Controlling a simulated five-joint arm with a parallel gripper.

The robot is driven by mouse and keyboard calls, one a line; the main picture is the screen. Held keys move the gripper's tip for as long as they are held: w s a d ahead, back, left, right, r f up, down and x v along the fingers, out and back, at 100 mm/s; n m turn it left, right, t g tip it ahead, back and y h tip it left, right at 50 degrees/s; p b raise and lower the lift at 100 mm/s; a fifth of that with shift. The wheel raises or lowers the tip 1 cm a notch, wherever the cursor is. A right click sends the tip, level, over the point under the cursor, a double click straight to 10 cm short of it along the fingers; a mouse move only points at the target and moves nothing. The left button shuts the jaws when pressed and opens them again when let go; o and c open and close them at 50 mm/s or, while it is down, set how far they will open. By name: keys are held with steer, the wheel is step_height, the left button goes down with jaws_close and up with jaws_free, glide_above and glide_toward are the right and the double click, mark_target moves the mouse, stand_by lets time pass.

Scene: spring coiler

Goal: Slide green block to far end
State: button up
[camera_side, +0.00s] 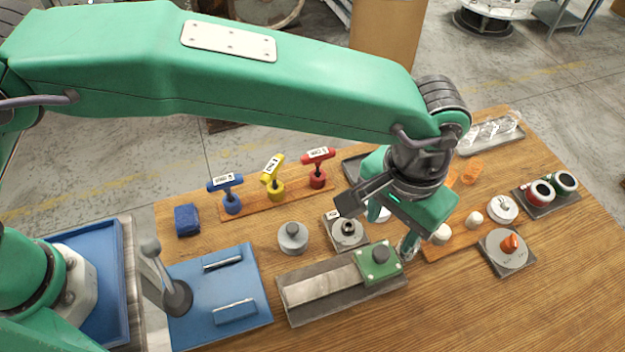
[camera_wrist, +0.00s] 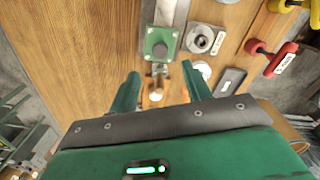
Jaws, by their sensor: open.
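The green block (camera_side: 379,261) has a dark round knob on top and sits at the right end of a grey slide track (camera_side: 312,287). In the wrist view the green block (camera_wrist: 160,44) lies just beyond my fingertips, with the track (camera_wrist: 166,12) running on past it. My gripper (camera_wrist: 160,72) is open, its two green fingers apart with nothing held between them. In the side view it hangs beside the block's right end, and its fingers are mostly hidden behind its own body. I cannot tell its exact height above the table.
Blue, yellow and red T-handles (camera_side: 273,175) stand farther back. An orange-knobbed dial (camera_side: 509,246) is at right. The front right table is clear.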

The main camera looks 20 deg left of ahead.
mark_target(381, 252)
steer(key=shift+f, duration=0.1)
steer(key=shift+f, duration=3.8)
jaws_close()
